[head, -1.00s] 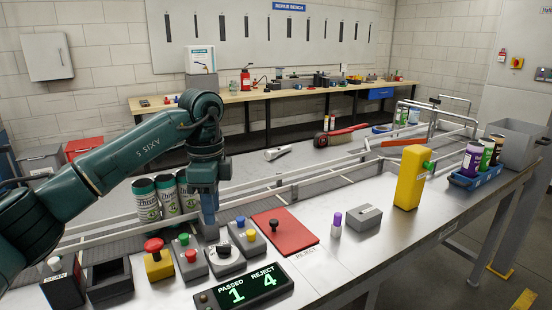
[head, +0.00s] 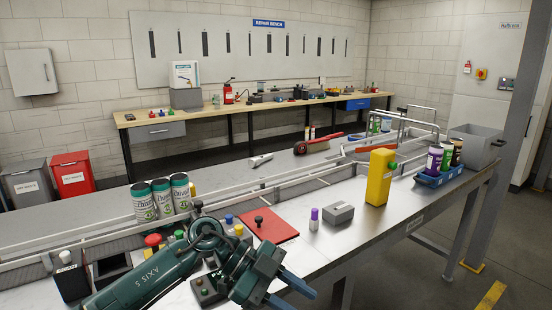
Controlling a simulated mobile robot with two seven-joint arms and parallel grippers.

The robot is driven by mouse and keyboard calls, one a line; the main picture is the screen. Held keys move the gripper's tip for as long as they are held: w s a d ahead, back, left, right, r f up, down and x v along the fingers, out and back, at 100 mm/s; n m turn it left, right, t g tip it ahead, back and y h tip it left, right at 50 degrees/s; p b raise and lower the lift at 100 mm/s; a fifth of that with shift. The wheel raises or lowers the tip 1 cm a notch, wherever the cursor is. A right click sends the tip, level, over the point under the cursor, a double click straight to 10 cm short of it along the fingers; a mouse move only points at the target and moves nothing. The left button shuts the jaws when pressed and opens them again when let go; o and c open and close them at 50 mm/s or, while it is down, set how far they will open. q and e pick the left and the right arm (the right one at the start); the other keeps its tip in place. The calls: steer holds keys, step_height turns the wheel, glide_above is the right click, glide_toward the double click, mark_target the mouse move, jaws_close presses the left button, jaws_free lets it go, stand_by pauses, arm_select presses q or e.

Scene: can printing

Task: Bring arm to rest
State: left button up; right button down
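My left arm, dark green, reaches in from the bottom left, low over the near side of the metal table (head: 325,250). My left gripper (head: 291,292) is at the bottom edge, pointing to the lower right. Its two blue fingers are apart with nothing visible between them; the lower fingertip is partly cut off by the frame edge. The arm covers most of the control boxes and the counter display. My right gripper is not in view.
Several white-green cans (head: 162,197) stand behind the arm. A red plate (head: 272,229), purple-capped bottle (head: 314,219), grey box (head: 338,213) and yellow post (head: 379,178) stand right of it. A blue tray (head: 440,177) holds cans. The table's front edge is near the gripper.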

arm_select(q)
steer(key=s+d+r+t+h, duration=0.1)
steer(key=s+d+r+h, duration=0.15)
steer(key=h, duration=0.35)
steer(key=w+a+f+n+t+y+p, duration=0.1)
steer(key=a+f+n+t+y, duration=0.15)
steer(key=a+n+t, duration=0.5)
steer(key=w+a+f+n+t+y+p, duration=0.15)
steer(key=f+n+t, duration=0.25)
steer(key=n+t, duration=0.7)
steer(key=s+a+f+n+g+y, duration=0.1)
steer(key=s+a+f+g+y, duration=0.1)
steer(key=s+a+f+y, duration=0.3)
steer(key=s+a+f+n+g+y, duration=0.2)
steer(key=s+a+f+y, duration=0.3)
steer(key=s+f, duration=0.5)
step_height(320, 180, down, 3)
steer(key=shift+s+a+g, duration=0.3)
steer(key=shift+a+g, duration=0.25)
steer(key=shift+a, duration=0.15)
steer(key=shift+y, duration=0.3)
